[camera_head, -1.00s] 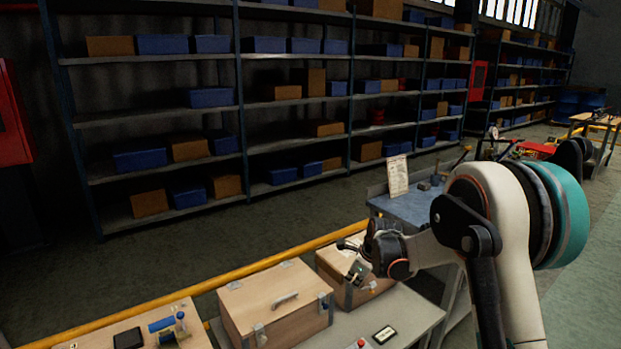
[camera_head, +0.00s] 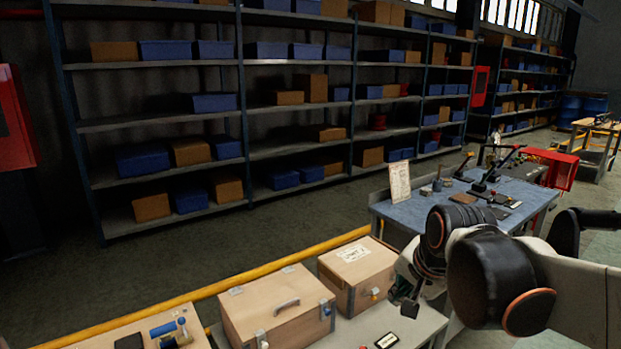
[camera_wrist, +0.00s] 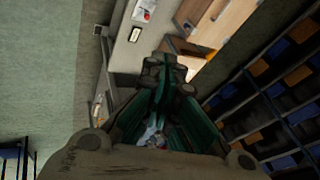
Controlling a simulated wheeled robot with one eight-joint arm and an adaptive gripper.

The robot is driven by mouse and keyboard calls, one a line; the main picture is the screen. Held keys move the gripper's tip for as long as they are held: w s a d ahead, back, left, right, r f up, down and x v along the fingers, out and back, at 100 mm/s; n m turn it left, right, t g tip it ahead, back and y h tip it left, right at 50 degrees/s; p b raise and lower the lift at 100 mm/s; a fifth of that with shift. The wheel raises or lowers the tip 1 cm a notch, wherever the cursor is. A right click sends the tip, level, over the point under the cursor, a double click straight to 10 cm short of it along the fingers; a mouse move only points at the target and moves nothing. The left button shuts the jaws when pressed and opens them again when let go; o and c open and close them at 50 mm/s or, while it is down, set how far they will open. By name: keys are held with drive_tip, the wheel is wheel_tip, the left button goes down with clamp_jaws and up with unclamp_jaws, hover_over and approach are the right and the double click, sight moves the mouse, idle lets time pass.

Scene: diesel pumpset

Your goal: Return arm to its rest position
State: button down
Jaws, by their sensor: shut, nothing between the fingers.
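My arm shows at the right of the head view, folded low, with its upper link running off the right edge. My gripper (camera_head: 406,308) hangs at the arm's end, just right of the smaller wooden box (camera_head: 357,268) and over the grey bench top. It points downward; its tips look small and dark there. In the wrist view the teal and black fingers of my gripper (camera_wrist: 165,72) meet with nothing between them. I cannot tell the exact gap between the gripper and the box.
A larger wooden box (camera_head: 277,308) stands left of the smaller one on the grey bench (camera_head: 420,327). A blue workbench (camera_head: 410,212) with tools and a paper stand (camera_head: 400,183) lies behind my arm. A yellow rail (camera_head: 250,275) and tall shelves (camera_head: 200,117) stand beyond. Open floor lies between.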

drive_tip(key=s+d+f+n+t, duration=0.1)
drive_tip(key=s+d+f+n, duration=0.1)
drive_tip(key=s+n, duration=0.7)
drive_tip(key=shift+s+f+h, duration=0.25)
drive_tip(key=shift+s+h, duration=0.15)
drive_tip(key=shift+s, duration=3)
